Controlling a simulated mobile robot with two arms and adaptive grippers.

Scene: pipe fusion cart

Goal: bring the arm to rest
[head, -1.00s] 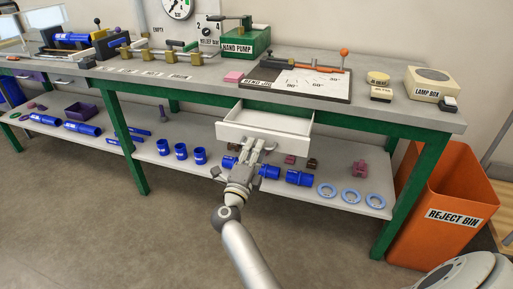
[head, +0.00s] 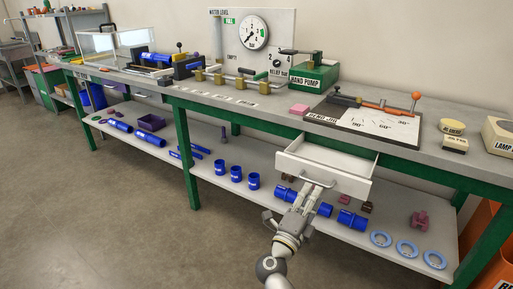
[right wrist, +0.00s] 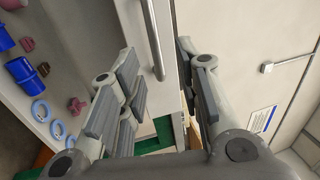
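My right gripper (head: 316,192) is in front of the white drawer (head: 322,171) under the bench top, which stands pulled out. In the right wrist view its two fingers (right wrist: 158,92) are spread apart with nothing held between them. The drawer's grey bar handle (right wrist: 153,40) shows in the gap between the fingers; I cannot tell whether a finger touches it. The drawer's inside looks empty. My right arm reaches up from the bottom of the head view. My left gripper is not in view.
The lower shelf (head: 268,198) below the drawer holds blue couplings (head: 351,219), blue rings (head: 407,249) and a maroon part (head: 420,221). A bend jig (head: 365,122) and a green hand pump (head: 313,74) stand on the bench. The floor (head: 130,220) in front is clear.

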